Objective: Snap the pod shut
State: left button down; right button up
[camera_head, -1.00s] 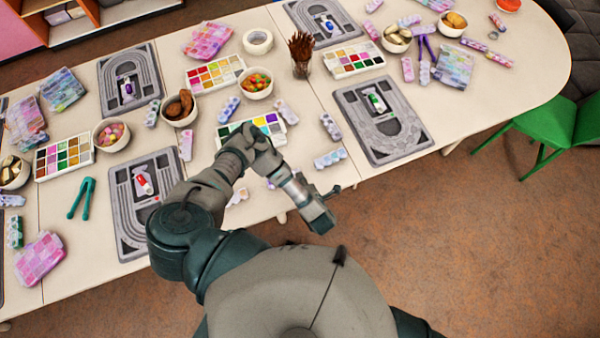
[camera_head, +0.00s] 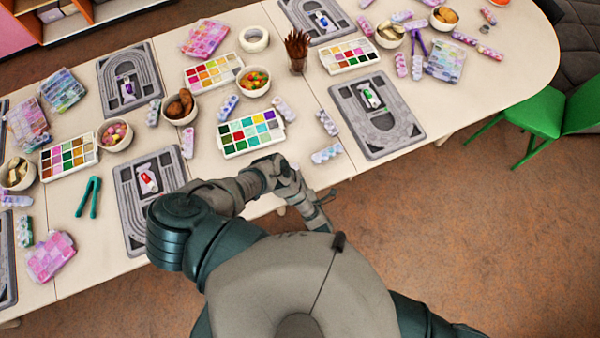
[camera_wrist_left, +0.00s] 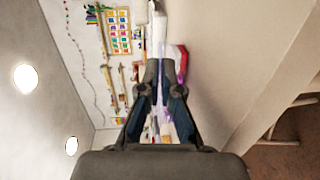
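Several small pale pod strips with rounded cells lie on the table. One lilac-white pod strip (camera_head: 326,153) lies near the front edge, close to my left forearm. Others are a bluish pod strip (camera_head: 227,107) and a lilac one (camera_head: 284,109). I cannot tell which is the task's pod, or whether any lid is open. My right gripper is out of view.
Grey bead boards (camera_head: 378,118), paint-like colour trays (camera_head: 251,132), bowls (camera_head: 254,82) and green tongs (camera_head: 88,197) crowd the table (camera_head: 300,180). A brush cup (camera_head: 297,55) stands upright. A green chair (camera_head: 545,115) is at the right. The floor in front is clear.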

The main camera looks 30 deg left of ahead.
pick_arm(q)
jog(key=shift+a, duration=0.25)
jog(key=c, duration=1.4)
grip_release()
jog(key=shift+a, duration=0.1)
jog(key=shift+o, duration=0.2)
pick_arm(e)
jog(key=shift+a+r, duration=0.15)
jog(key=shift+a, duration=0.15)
